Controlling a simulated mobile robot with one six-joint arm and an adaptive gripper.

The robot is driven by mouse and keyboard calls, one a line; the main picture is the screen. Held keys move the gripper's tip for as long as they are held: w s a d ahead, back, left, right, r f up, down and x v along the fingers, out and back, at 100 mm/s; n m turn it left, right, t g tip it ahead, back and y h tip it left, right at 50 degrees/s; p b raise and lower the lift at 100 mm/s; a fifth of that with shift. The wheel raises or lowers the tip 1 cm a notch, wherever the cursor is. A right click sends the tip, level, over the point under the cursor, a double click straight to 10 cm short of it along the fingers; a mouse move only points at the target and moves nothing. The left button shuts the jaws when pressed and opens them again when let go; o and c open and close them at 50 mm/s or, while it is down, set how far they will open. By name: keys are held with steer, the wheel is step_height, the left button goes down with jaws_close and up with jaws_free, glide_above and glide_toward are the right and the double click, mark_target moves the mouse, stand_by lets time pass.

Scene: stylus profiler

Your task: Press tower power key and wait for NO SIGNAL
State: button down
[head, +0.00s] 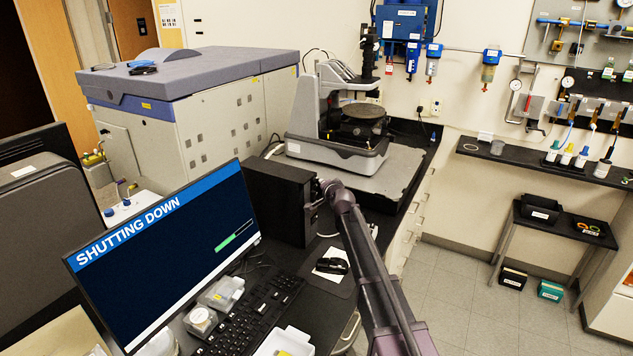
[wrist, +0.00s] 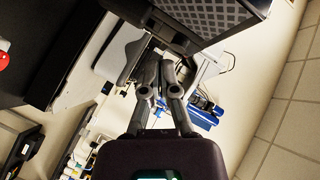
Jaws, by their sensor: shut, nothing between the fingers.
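The black computer tower (head: 272,203) stands on the dark desk, right of the monitor (head: 165,255). The monitor reads "SHUTTING DOWN" in white on a blue band, with a partly filled green bar below. My gripper (head: 320,190) is at the tower's right-hand face, close to its upper part; I cannot tell whether it touches. In the wrist view my gripper (wrist: 159,66) is shut and empty, its fingertips together below the dark tower (wrist: 170,12) with a mesh panel. The power key cannot be made out; the gripper and arm cover that part of the tower.
The stylus profiler (head: 350,125) stands on the bench behind the tower. A black keyboard (head: 250,318), small clear boxes (head: 222,292) and a black mouse (head: 331,265) lie in front. A low dark stand (head: 553,229) is at the right. The floor (head: 470,290) between is clear.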

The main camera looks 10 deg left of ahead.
steer(key=shift+d, duration=0.15)
steer(key=d, duration=0.1)
steer(key=s+d, duration=0.1)
steer(key=d, duration=0.2)
steer(key=shift+s+d, duration=0.25)
steer(key=shift+s, duration=0.1)
stand_by(0.8)
steer(key=s+d+f+n+g+h, duration=0.2)
steer(key=s+d+f+g, duration=0.2)
steer(key=s+d, duration=0.4)
steer(key=s+d+f+n+g+h+b, duration=0.1)
steer(key=s+d+f+g, duration=0.4)
steer(key=s, duration=1.4)
steer(key=s+d+f+n+g+h, duration=0.3)
steer(key=s+d+f, duration=0.3)
steer(key=s+d, duration=0.7)
steer(key=shift+s+f+g+h, duration=0.2)
steer(key=shift+f+g+h, duration=0.2)
steer(key=shift+g, duration=0.5)
steer(key=shift+a, duration=0.1)
